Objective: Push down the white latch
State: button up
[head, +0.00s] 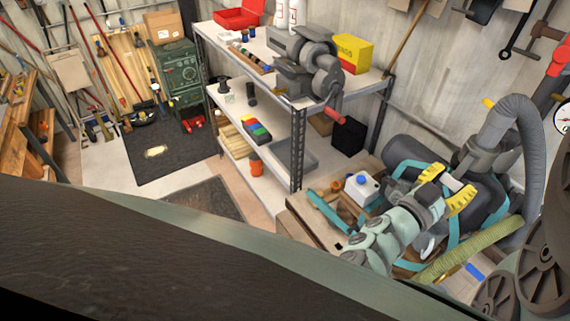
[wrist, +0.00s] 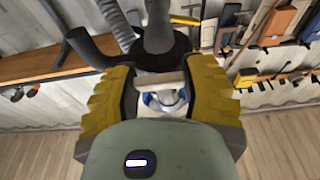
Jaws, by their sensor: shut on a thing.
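A dark shop vacuum (head: 405,155) with teal bands and a grey hose stands at the right of the head view. My gripper (head: 449,184) is at its upper side, with yellow pads. In the wrist view my gripper (wrist: 161,90) has a pad on each side of a pale bar, which looks like the white latch (wrist: 160,80). The bar spans between the pads, and my gripper is shut on it. A round white and blue part shows just below the bar. The latch's tilt is hard to tell.
A white jug with a blue cap (head: 362,186) stands on a wooden surface left of my arm. The grey hose (head: 515,130) arches up close to my gripper's right. A metal shelf (head: 297,150) with a vise and boxes stands behind. The floor at left is mostly open.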

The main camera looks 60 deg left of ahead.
dwell(0.3)
jog(key=o, duration=1.2)
jog(key=v, duration=1.2)
jog(key=shift+f, duration=0.15)
jog(key=shift+w+d, duration=0.1)
